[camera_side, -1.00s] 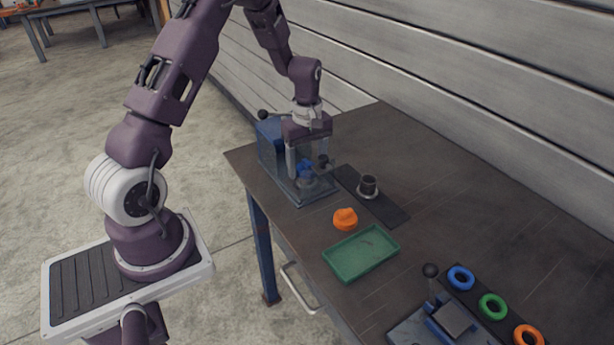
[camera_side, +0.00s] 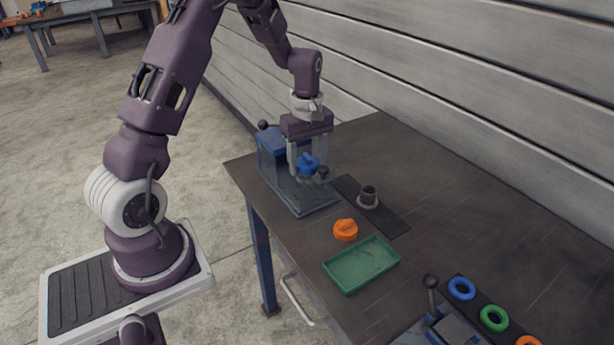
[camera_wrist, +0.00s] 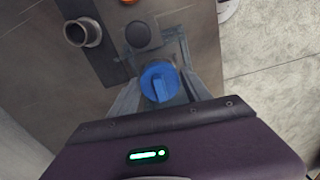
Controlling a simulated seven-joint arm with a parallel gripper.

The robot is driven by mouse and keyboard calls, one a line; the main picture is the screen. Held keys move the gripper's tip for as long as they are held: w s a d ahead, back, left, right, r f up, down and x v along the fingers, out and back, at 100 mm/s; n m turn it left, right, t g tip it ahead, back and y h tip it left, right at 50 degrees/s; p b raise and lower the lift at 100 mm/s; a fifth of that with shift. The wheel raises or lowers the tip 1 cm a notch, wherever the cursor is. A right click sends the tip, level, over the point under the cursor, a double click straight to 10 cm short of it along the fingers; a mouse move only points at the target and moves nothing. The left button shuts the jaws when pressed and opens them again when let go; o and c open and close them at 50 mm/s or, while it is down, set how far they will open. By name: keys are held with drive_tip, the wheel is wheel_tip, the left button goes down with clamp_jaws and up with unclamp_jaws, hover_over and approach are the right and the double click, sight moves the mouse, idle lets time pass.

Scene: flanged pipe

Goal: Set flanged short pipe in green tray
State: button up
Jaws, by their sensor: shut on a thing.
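The flanged short pipe (camera_side: 368,195) stands upright, grey with its flange at the bottom, on a dark strip on the bench. It also shows in the wrist view (camera_wrist: 84,33), at the upper left, apart from my gripper. The green tray (camera_side: 347,283) lies nearer the front edge and holds no pipe; a small mark shows on its floor. My gripper (camera_side: 307,168) is shut on a blue knobbed cap (camera_wrist: 160,83) and holds it over the blue fixture. The cap also shows between my fingers in the side view (camera_side: 308,161).
The blue fixture (camera_side: 275,146) with a black ball lever stands at the bench's far left end. An orange knobbed cap (camera_side: 345,230) sits between it and the tray. Blue, green and orange rings (camera_side: 494,318) and another lever fixture (camera_side: 437,318) are at the lower right.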

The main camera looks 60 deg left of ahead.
wheel_tip(320, 180, up, 11)
drive_tip(key=shift+r, duration=0.1)
idle(0.4)
drive_tip(key=s+d+f+m, duration=0.1)
drive_tip(key=d+f+m, duration=0.1)
drive_tip(key=d, duration=1)
drive_tip(key=s+d+f+m, duration=0.1)
drive_tip(key=d+f+m, duration=0.1)
drive_tip(key=d, duration=1)
drive_tip(key=shift+d+m, duration=0.3)
drive_tip(key=shift+m, duration=0.2)
drive_tip(key=shift+f, duration=0.1)
drive_tip(key=shift+f, duration=1.1)
drive_tip(key=shift+f, duration=5.1)
